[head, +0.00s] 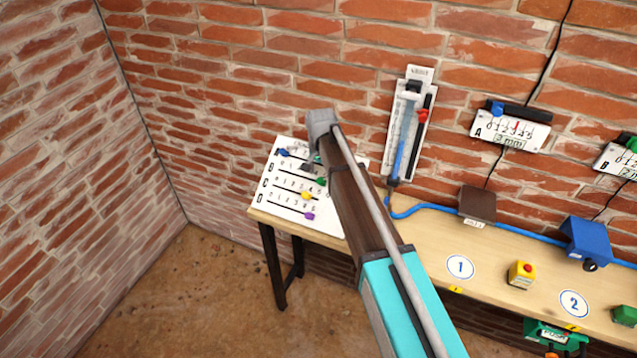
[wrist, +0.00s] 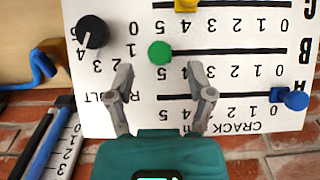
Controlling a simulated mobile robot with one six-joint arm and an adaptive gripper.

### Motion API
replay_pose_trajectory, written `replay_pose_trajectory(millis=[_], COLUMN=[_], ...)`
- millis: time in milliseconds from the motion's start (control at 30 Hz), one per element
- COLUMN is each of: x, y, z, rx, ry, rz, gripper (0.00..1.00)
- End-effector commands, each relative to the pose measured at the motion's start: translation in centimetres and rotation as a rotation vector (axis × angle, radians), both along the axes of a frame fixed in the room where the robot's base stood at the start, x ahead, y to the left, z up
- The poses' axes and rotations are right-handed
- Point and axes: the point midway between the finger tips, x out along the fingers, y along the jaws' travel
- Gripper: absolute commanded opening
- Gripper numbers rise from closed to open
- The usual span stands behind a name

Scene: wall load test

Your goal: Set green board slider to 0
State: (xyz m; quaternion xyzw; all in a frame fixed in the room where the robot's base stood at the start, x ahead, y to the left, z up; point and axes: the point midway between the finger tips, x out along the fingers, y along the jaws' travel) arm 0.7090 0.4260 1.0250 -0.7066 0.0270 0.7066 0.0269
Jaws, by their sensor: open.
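The white slider board lies on the table's left end in the head view (head: 262,203). It fills much of the wrist view (wrist: 110,12), upside down. The green slider knob (wrist: 160,53) is on row B, by the 5. It also shows in the head view (head: 321,181). The row B 0 is at the slot's right end in the wrist view. My gripper (wrist: 161,68) is open, its fingers apart on either side below the green knob, and holds nothing. Contact cannot be told.
A blue slider (wrist: 295,100) is at 0 on row A, a yellow one (wrist: 187,5) on row C. A black dial (wrist: 92,32) is left of the green knob. A purple slider (head: 308,216) is on row D. A gauge (head: 407,125) hangs on the brick wall.

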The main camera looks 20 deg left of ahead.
Motion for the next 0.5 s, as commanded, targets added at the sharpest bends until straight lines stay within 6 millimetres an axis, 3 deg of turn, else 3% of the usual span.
replay_pose_trajectory(millis=[200,500], x=[0.0,0.0], y=[0.0,-0.1], z=[-1.9,-2.8], rx=[0.0,0.0], ry=[0.0,0.0], rz=[-0.001,-0.001], gripper=[0.69,0.69])
